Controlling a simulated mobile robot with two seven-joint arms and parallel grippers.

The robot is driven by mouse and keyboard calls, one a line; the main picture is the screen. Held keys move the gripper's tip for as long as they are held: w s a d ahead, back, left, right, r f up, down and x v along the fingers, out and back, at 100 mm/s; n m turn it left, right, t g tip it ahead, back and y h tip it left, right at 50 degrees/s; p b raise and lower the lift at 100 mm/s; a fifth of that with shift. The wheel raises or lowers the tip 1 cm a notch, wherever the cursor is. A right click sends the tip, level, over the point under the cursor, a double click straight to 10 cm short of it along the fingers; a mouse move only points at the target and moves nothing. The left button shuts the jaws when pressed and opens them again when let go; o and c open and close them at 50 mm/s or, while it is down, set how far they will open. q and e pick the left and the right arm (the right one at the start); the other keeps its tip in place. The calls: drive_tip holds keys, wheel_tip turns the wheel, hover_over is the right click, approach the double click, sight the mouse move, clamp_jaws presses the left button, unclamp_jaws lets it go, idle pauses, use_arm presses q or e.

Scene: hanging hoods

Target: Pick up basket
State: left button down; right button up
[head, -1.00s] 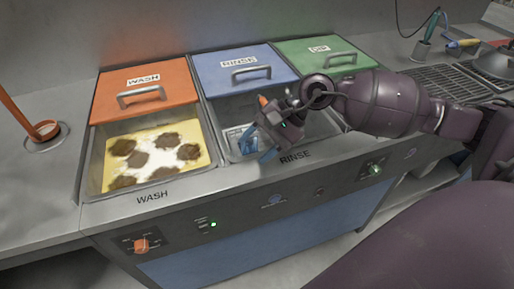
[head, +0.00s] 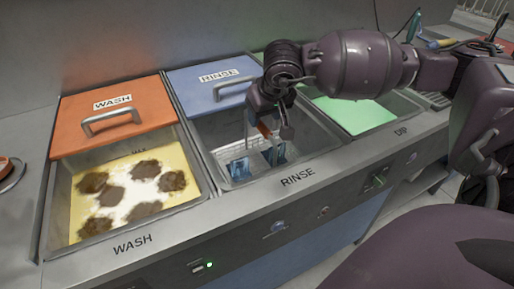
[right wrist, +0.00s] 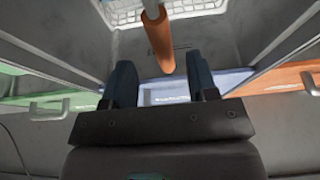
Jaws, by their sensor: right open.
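In the right wrist view the handle (right wrist: 158,38) reaches down between the fingers, and a bit of the white mesh (right wrist: 190,7) shows at the top edge. My right gripper (head: 267,128) points down over the basket at the handle. It also shows in the right wrist view (right wrist: 160,68), open, its fingers on either side of the handle's end and not closed on it. My left gripper is out of view.
The wash tank (head: 50,205) at left holds yellow liquid with brown patches; its orange lid (head: 75,133) is slid back. The rinse lid (head: 193,84) is blue. The dip tank's green surface (head: 355,117) lies at right, partly behind my arm. Tank walls surround the basket closely.

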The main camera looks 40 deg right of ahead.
drive_tip(key=shift+b+x, duration=0.65)
drive_tip(key=shift+x, duration=2.1)
drive_tip(key=shift+w+a+r, duration=0.1)
drive_tip(key=shift+a, duration=0.05)
clamp_jaws()
drive_tip(key=shift+r, duration=0.1)
